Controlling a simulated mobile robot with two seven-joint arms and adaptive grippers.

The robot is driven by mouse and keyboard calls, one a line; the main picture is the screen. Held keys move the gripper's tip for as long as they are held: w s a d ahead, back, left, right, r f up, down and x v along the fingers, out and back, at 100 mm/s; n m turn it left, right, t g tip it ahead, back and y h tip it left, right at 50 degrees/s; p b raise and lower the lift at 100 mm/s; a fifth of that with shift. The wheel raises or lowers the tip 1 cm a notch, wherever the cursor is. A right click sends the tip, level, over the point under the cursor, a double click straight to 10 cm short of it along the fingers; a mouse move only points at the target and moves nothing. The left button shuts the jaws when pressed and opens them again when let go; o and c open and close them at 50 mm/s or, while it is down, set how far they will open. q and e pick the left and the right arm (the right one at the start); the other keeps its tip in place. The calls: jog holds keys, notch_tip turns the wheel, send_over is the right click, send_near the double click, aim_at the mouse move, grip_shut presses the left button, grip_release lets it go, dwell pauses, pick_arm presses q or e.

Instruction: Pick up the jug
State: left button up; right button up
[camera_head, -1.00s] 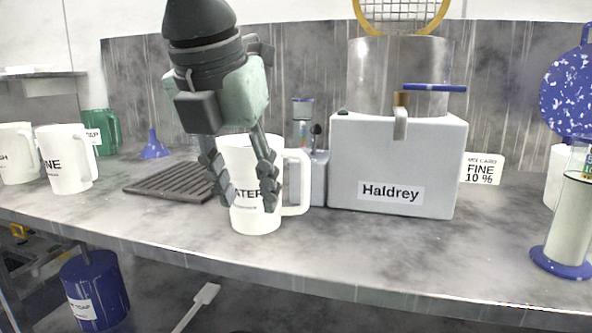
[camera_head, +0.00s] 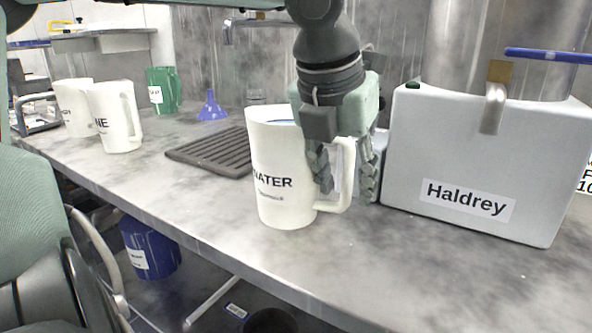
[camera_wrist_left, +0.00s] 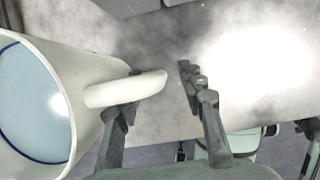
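A white jug (camera_head: 268,165) with black lettering ending in "WATER" stands upright on the bench, its handle to the right. My left gripper (camera_head: 345,180) points down at the handle, with one finger between jug body and handle and the other beyond the handle's outer side. In the left wrist view the jug (camera_wrist_left: 85,65) lies at the left and shows a pale blue inside. There the left gripper (camera_wrist_left: 158,90) is open, with the handle's outer part between its fingers and a clear gap to the right finger. My right gripper is not in view.
A grey box labelled "Haldrey" (camera_head: 440,150) stands close right of the gripper. A dark slotted mat (camera_head: 205,155) lies left of the jug. Two white jugs (camera_head: 115,115), a green jug (camera_head: 162,90) and a blue funnel (camera_head: 211,107) stand farther left. The front bench is clear.

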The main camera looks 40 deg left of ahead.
pick_arm(q)
jog(key=shift+x, duration=0.8)
jog(key=shift+w+r, duration=0.1)
grip_shut()
jog(key=shift+r, duration=0.1)
